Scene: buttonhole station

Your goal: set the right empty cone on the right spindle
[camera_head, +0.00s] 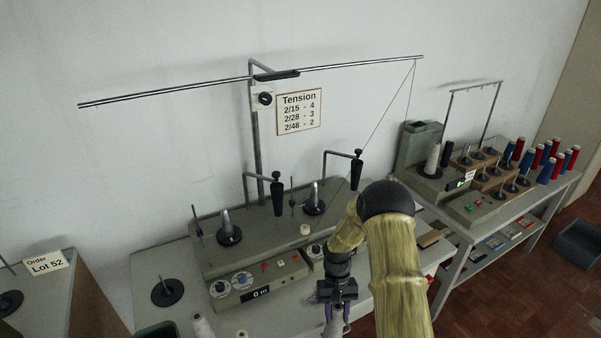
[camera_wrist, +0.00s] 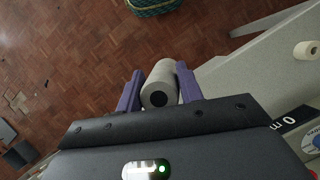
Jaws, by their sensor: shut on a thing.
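My gripper (camera_head: 337,298) is in front of the winding machine (camera_head: 265,243), at the lower middle of the head view. In the wrist view its purple fingers (camera_wrist: 159,88) are shut on a pale grey cone (camera_wrist: 163,74) with a dark hole in its end. In the head view the cone is largely hidden by the gripper and the frame edge. The machine has a left spindle (camera_head: 228,224) and a right spindle (camera_head: 314,195), each a grey upright on a black disc. The held cone is apart from the right spindle, in front of and below it in the picture.
Black tensioner arms (camera_head: 277,195) stand beside the spindles, under a long overhead rod (camera_head: 190,90). Pale cones (camera_head: 201,326) stand at the bottom edge. A second machine (camera_head: 435,180) with blue and red spools is at right. Floor (camera_wrist: 80,60) lies beyond the cone in the wrist view.

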